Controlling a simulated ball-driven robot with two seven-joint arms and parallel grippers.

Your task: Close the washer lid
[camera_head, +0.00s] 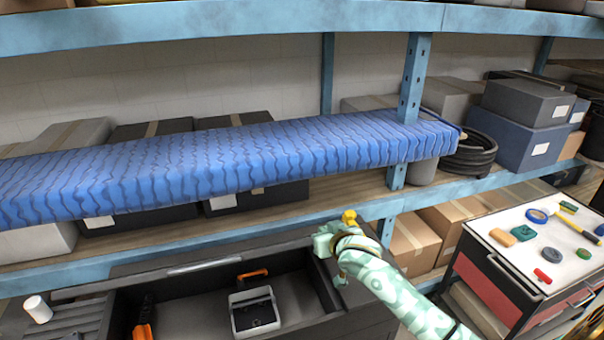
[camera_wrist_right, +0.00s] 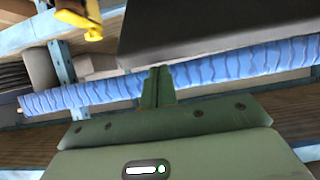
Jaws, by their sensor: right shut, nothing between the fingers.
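The washer (camera_head: 170,262) is a dark cabinet at the bottom of the head view, with its basin open from above. The slab also shows as a strip in the right wrist view (camera_wrist_right: 240,72). My mint right gripper (camera_head: 322,243) is over the washer's right rear edge, below the slab and apart from it. In the right wrist view its green fingers (camera_wrist_right: 157,85) are shut and empty. My left gripper is not in view.
A grey container (camera_head: 255,312) and an orange-handled item (camera_head: 252,274) are in the basin. A white cup (camera_head: 38,309) stands at the left. A yellow fitting (camera_head: 350,217) is beside my right gripper. Boxes fill the shelves behind. A tool cart (camera_head: 490,243) stands at the right.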

